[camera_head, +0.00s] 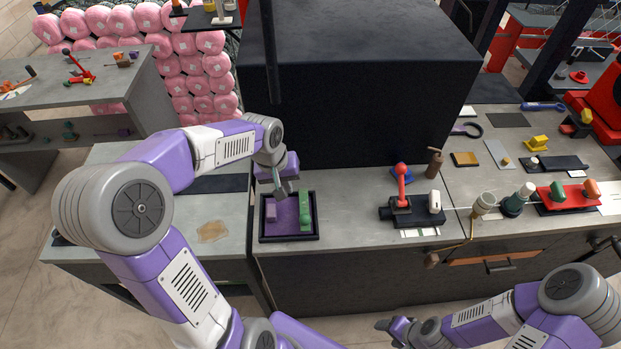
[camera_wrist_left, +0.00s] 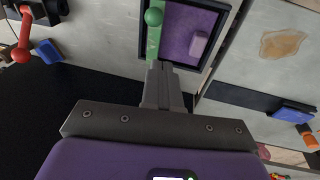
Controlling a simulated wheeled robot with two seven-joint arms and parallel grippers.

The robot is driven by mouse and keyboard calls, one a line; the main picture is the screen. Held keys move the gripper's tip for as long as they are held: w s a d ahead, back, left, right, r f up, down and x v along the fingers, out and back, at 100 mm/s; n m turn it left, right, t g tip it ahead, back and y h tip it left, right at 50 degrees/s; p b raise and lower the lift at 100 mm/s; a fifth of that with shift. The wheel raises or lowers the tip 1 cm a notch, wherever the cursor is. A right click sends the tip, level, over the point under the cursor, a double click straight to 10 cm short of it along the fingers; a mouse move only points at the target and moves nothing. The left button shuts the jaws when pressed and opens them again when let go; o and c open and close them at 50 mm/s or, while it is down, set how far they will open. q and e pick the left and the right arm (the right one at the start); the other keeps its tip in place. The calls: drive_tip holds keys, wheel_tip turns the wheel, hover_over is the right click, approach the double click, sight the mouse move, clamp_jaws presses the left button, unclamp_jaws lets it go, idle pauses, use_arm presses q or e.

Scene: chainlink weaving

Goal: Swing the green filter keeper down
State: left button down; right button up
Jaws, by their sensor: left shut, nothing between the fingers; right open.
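The green filter keeper (camera_head: 305,211) is a bar with a round knob, at the right part of a dark-rimmed tray (camera_head: 317,228) with a purple floor. In the left wrist view the keeper (camera_wrist_left: 153,38) runs along one side of the tray, with its green knob (camera_wrist_left: 154,16) showing. My left gripper (camera_head: 281,190) is shut and empty at the tray's far edge. Its fingertips (camera_wrist_left: 165,67) appear close by the keeper's end; I cannot tell whether they touch. My right gripper (camera_head: 386,325) is open, low in front of the bench, away from the tray.
A purple block (camera_head: 271,213) sits in the tray's left part. A large black box (camera_head: 360,85) stands close behind. Bare bench lies between tray and fixture.

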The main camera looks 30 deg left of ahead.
use_arm(q)
drive_tip(key=shift+s+d+b+x, duration=0.15)
drive_tip(key=shift+s+d+x, duration=0.1)
drive_tip(key=shift+x, duration=1.7)
drive_tip(key=shift+s+d+b+x, duration=0.1)
drive_tip(key=shift+d+b+x, duration=0.15)
drive_tip(key=shift+x, duration=1.65)
drive_tip(key=shift+s+d+b+x, duration=0.1)
drive_tip(key=shift+s+d+x, duration=0.15)
drive_tip(key=shift+x, duration=1.7)
drive_tip(key=shift+f, duration=0.1)
